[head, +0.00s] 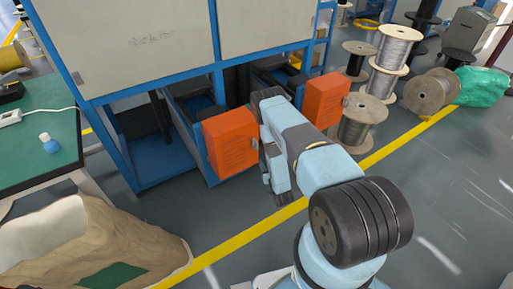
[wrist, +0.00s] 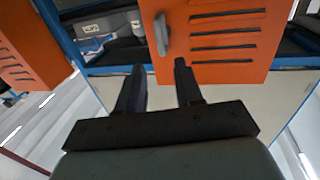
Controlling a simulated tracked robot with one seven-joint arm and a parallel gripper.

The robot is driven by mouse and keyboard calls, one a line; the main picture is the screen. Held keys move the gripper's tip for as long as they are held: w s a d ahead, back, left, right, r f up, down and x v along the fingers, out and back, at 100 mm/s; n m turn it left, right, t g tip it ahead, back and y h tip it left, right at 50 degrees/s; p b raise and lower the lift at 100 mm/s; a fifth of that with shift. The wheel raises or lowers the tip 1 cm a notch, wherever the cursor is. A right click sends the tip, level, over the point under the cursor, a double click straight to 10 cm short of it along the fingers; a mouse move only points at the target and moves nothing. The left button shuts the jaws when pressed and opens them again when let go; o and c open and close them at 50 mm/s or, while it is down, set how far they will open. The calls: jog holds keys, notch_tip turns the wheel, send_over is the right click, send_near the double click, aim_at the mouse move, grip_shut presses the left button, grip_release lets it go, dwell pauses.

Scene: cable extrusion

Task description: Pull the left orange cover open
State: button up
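The left orange cover (head: 230,142) hangs on the front of the blue-framed machine, with dark slots across its face. A grey handle (head: 254,144) sits near its right edge. In the wrist view, which looks upside down, an orange cover (wrist: 228,45) with slots fills the top, its grey handle (wrist: 161,34) at its left edge; it appears to be the left cover. My gripper (wrist: 158,78) is open and empty, its two fingers spread just below the handle in that picture, apart from it. In the head view my arm largely hides the gripper.
The right orange cover (head: 326,98) is beside my arm. Cable spools (head: 362,120) stand at the right. A green table (head: 40,150) is at the left, with a beige sack-like container (head: 150,240) in front. Grey floor beside the yellow line (head: 250,232) is clear.

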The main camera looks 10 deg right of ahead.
aim_at(257, 147)
jog(key=w, duration=0.4)
jog(key=w+a, duration=0.1)
jog(key=w, duration=0.7)
jog(key=shift+w+a, duration=0.25)
jog(key=shift+w, duration=0.05)
jog(key=shift+c, duration=0.5)
jog(key=shift+d, duration=0.1)
grip_shut()
